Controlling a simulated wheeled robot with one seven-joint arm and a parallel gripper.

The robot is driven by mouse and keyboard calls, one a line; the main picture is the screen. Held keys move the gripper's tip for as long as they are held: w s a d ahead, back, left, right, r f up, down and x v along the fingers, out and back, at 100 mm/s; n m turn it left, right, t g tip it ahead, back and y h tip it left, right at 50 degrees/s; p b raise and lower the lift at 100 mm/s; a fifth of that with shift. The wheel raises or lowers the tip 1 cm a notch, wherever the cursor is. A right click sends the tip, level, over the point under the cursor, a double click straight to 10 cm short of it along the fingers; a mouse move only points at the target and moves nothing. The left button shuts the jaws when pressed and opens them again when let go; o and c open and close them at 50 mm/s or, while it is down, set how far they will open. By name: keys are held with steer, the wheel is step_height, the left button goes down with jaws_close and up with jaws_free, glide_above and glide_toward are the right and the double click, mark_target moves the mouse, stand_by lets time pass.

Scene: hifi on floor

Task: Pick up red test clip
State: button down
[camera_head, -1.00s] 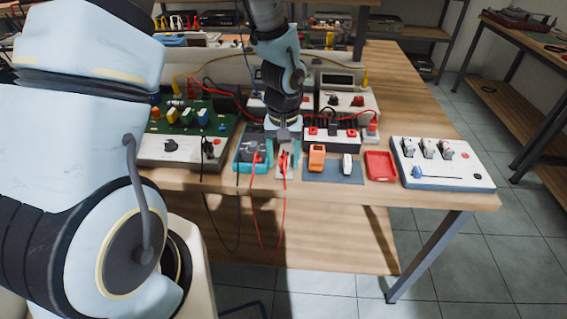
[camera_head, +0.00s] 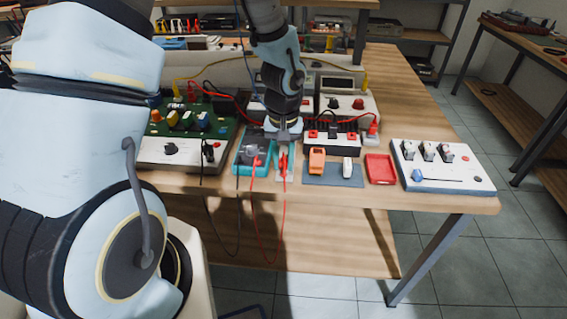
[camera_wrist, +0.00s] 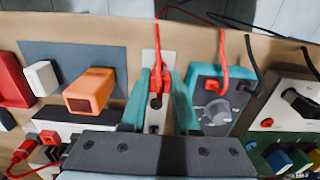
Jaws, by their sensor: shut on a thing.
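The red test clip (camera_wrist: 156,86) stands over a small pale plate near the table's front edge, with its red lead running off over the edge. It also shows in the head view (camera_head: 283,163), partly hidden by my gripper (camera_head: 284,152). In the wrist view, the teal fingers of my gripper (camera_wrist: 158,92) lie on both sides of the clip and are shut on it. I cannot tell whether the clip is clear of the plate.
A teal meter with a grey knob (camera_wrist: 217,111) stands close beside my gripper. An orange device (camera_head: 317,160) and a white block (camera_head: 347,167) lie on a grey mat. A red tray (camera_head: 380,168) and a white switch panel (camera_head: 440,165) are further right.

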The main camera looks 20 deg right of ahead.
step_height(320, 180, up, 10)
steer(key=shift+f+b, duration=0.25)
steer(key=shift+b, duration=0.3)
step_height(320, 180, up, 7)
steer(key=p, duration=0.6)
glide_above(283, 160)
steer(key=shift+d+r, duration=0.1)
stand_by(0.5)
